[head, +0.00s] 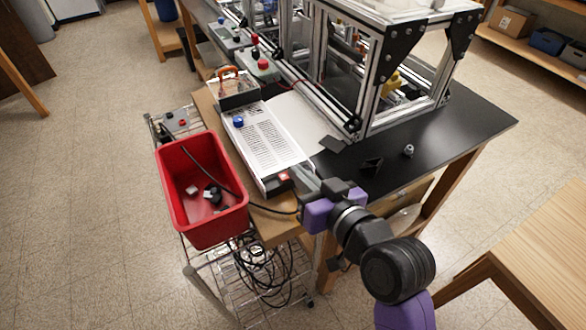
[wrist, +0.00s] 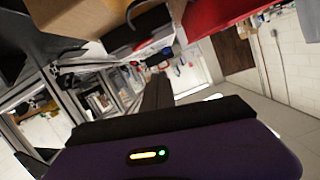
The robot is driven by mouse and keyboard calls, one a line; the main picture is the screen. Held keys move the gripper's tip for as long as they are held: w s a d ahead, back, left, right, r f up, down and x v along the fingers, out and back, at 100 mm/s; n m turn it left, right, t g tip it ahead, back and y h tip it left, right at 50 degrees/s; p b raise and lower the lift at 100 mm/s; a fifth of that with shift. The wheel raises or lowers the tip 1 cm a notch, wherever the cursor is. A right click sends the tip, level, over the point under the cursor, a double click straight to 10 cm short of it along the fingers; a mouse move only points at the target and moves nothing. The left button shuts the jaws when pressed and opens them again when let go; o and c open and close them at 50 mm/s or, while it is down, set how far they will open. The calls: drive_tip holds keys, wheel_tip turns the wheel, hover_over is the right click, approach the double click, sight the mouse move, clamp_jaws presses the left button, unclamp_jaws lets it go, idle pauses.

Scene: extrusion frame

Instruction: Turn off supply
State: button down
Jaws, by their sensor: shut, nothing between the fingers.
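The power supply, a long white box with a slotted top (head: 268,143), lies on the table's left part. Its near end has a dark panel with a small lit orange-red switch (head: 284,176). My gripper (head: 304,180) is shut and empty, close beside the right of this end in the head view. I cannot tell whether it touches the switch. In the wrist view the dark fingers (wrist: 157,92) lie together.
A red bin (head: 168,205) with small parts stands left of the supply on a wire cart. A black cable (head: 215,172) runs from the bin past the supply's near end. An aluminium extrusion frame (head: 366,95) stands behind. The black table top (head: 440,140) is mostly clear at right.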

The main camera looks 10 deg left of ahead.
drive_tip(key=v, duration=0.6)
drive_tip(key=shift+s+a+b, duration=0.15)
drive_tip(key=shift+b, duration=0.2)
drive_tip(key=shift+r, duration=0.1)
